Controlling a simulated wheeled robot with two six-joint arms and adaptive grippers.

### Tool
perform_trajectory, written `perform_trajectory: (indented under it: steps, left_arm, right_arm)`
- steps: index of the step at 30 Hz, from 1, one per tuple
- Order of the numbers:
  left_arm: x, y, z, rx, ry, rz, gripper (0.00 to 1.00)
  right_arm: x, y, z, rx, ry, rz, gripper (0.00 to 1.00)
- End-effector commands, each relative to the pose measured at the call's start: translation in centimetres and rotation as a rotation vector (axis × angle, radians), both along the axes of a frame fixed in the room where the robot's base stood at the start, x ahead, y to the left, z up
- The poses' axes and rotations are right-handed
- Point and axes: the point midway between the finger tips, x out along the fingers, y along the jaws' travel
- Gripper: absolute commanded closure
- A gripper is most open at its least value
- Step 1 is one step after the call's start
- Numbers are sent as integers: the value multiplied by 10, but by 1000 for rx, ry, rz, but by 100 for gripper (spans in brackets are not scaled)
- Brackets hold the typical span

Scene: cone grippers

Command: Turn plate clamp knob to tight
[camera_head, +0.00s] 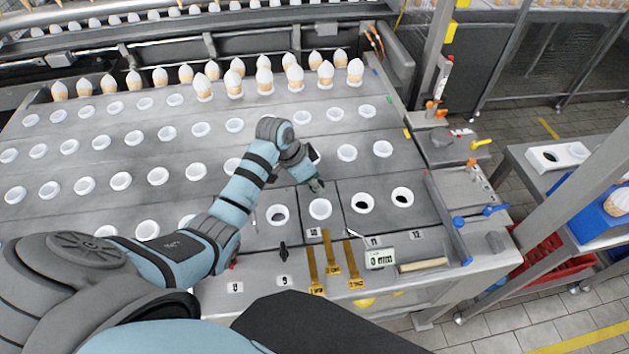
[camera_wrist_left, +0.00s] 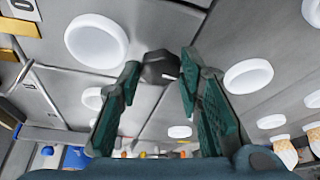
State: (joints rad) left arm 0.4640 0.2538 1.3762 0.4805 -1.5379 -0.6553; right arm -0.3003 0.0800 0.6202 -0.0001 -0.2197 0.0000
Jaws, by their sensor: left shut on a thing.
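The dark, faceted clamp knob (camera_wrist_left: 159,66) stands on the grey plate between the fingertips of my left gripper in the left wrist view. My left gripper (camera_head: 316,186) reaches down to the plate behind a white cup ring in the head view, and its green-padded fingers are shut on the knob. In the head view the gripper and arm hide most of the knob, so its turn position cannot be read. My right gripper is not in view.
White cup rings (camera_head: 320,209) and open holes (camera_head: 363,203) surround the gripper. A black knob (camera_head: 283,251), brass strips (camera_head: 333,258) and a small display (camera_head: 379,259) lie along the front edge. Cones (camera_head: 264,78) stand at the back. Blue clamps (camera_head: 458,222) line the right edge.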

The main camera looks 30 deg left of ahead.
Motion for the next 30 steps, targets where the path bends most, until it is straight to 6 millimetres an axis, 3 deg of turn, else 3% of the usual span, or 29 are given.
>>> perform_trajectory:
  steps: [17,30]
  left_arm:
    - [5,3,0,0,-7,-466,95]
    - [10,4,-3,3,-10,-884,95]
  right_arm:
    - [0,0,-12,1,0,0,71]
    - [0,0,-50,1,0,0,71]
